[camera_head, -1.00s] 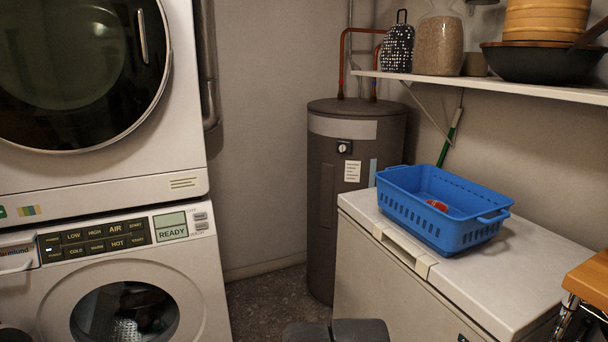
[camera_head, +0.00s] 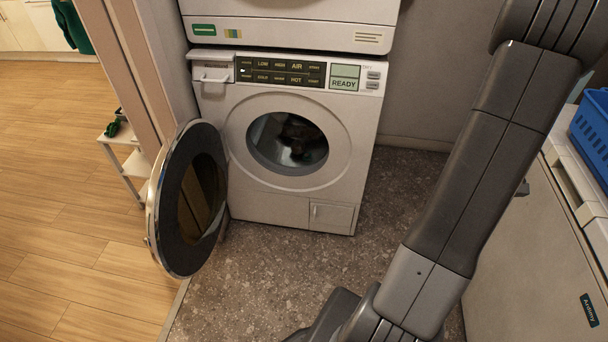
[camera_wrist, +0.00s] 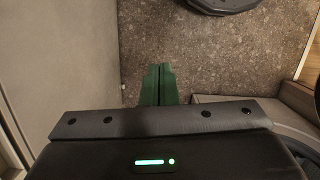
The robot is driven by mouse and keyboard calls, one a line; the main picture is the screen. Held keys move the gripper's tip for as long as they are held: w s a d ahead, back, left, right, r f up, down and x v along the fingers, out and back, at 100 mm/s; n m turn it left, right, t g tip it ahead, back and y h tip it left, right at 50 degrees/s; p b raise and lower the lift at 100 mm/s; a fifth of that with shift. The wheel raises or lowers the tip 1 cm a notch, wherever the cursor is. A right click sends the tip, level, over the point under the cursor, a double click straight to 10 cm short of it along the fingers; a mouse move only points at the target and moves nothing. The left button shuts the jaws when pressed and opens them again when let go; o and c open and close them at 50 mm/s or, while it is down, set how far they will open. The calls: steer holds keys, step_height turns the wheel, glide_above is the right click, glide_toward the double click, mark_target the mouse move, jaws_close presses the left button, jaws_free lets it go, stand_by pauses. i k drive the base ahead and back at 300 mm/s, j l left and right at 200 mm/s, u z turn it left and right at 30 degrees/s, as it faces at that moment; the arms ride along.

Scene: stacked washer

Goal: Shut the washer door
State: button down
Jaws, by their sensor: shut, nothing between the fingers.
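The washer (camera_head: 293,190) is the lower white machine, with its panel reading READY. Its round door (camera_head: 188,200), dark with a chrome rim, stands wide open, swung out to the left of the opening. The drum opening (camera_head: 288,143) is uncovered, with something dark inside. My arm crosses the right side of the head view, but my gripper is outside that view. In the wrist view my gripper (camera_wrist: 158,72) shows green fingers close together, shut and empty, above the speckled floor.
A dryer (camera_head: 300,22) sits on top of the washer. A white chest (camera_head: 535,260) with a blue basket (camera_head: 592,135) stands at the right. A small white shelf (camera_head: 128,160) is behind the door, left. The speckled floor (camera_head: 290,270) before the washer is clear.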

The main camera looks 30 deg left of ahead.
mark_target(187, 195)
steer(key=u, duration=1.5)
steer(key=j+u, duration=0.15)
steer(key=u, duration=0.25)
steer(key=i+j+u, duration=0.1)
steer(key=u, duration=0.3)
steer(key=i+j+u, duration=0.1)
steer(key=u, duration=0.3)
steer(key=j+u, duration=0.15)
steer(key=u, duration=0.25)
steer(key=i+l, duration=0.05)
